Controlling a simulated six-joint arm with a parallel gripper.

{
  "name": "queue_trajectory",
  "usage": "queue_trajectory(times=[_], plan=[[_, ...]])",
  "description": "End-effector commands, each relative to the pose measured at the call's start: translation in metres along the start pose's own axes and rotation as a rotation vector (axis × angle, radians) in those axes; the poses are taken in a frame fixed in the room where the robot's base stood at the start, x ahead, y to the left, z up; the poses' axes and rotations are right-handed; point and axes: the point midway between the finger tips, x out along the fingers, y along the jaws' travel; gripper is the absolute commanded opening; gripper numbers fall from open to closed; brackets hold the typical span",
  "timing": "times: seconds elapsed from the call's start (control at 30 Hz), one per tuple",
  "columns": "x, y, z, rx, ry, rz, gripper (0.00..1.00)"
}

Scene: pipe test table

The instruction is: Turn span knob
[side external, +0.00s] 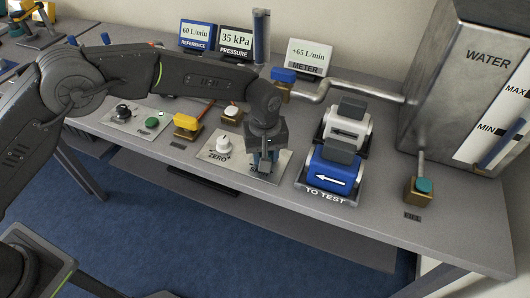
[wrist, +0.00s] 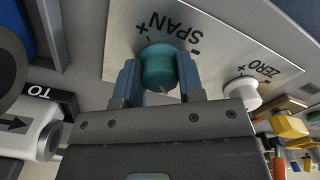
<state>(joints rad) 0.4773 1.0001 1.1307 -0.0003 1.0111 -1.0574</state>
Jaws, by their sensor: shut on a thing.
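The span knob (wrist: 158,66) is a teal round knob on a light plate (wrist: 230,50) marked SPAN and ZERO in the wrist view. My gripper (wrist: 157,82) has its two blue fingers on either side of the knob, shut on it. In the side external view my gripper (side external: 262,163) points down over the right part of the plate (side external: 213,152) and mostly hides the span knob. The white zero knob (side external: 223,145) stands to its left, and also shows in the wrist view (wrist: 240,93). The meter (side external: 307,57) reads +65 L/min.
A blue block (side external: 331,172) with an arrow sits close right of my gripper, with a white block (side external: 346,127) behind it. A yellow-handled valve (side external: 187,124) is to the left. A water tank (side external: 470,85) and a teal-topped valve (side external: 424,187) are at right.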

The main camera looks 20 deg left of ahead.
Motion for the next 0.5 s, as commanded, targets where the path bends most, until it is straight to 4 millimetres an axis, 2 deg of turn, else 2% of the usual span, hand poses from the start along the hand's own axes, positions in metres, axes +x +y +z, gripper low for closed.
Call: queue_trajectory(times=[0.5], plan=[[-0.0002,0.0001,-0.0007,-0.409,0.001,0.001,0.12]])
